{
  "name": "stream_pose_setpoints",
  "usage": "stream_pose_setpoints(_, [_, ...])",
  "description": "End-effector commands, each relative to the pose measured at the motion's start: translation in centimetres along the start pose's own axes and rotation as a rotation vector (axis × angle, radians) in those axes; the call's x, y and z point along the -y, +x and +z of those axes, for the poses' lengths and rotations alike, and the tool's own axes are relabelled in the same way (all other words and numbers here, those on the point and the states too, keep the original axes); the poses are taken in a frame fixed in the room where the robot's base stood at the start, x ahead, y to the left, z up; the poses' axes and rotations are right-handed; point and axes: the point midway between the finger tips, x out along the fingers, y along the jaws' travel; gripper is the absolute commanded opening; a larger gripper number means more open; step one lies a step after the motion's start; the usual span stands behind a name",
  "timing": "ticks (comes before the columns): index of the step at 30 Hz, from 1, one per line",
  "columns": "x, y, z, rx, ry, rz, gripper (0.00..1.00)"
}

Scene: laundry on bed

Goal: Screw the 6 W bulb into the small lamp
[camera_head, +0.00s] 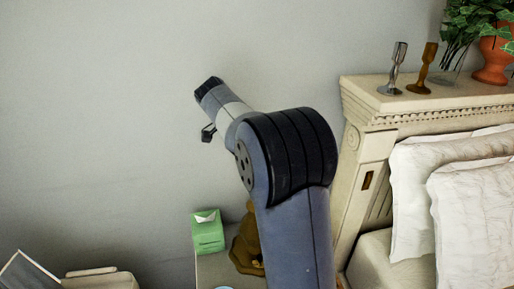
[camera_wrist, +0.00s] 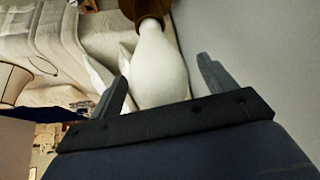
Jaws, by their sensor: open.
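In the wrist view, a white, pear-shaped bulb (camera_wrist: 157,70) lies between the two fingers of my gripper (camera_wrist: 166,82). The fingers are open, with a visible gap on the right side; whether the left finger touches the bulb I cannot tell. The bulb's narrow neck meets a brown part (camera_wrist: 145,8) at the top edge, which looks like the lamp's body. No wattage mark is readable. In the head view, a brown shape (camera_head: 246,243), perhaps the small lamp, stands on the nightstand, partly hidden behind my arm. The fingers and bulb cannot be made out there.
A green box (camera_head: 208,232) stands on the nightstand (camera_head: 209,268) left of the brown shape. The bed's carved headboard (camera_head: 400,106) rises on the right, with two candlesticks (camera_head: 425,68) and a potted plant (camera_head: 494,58) on top. The grey wall is close behind.

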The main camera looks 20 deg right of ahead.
Motion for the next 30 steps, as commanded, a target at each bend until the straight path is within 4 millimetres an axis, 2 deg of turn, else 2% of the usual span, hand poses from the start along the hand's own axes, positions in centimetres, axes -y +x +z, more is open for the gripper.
stream_pose_setpoints(12, [0.1,-7.8,0.1,0.001,0.0,-0.006,0.78])
stream_pose_setpoints(15, [0.1,-9.1,0.1,0.0,-0.001,-0.003,0.78])
stream_pose_setpoints(21, [0.0,-10.2,0.1,0.001,-0.001,0.0,0.78])
stream_pose_setpoints(30, [0.0,-10.2,0.1,0.0,0.0,0.0,0.78])
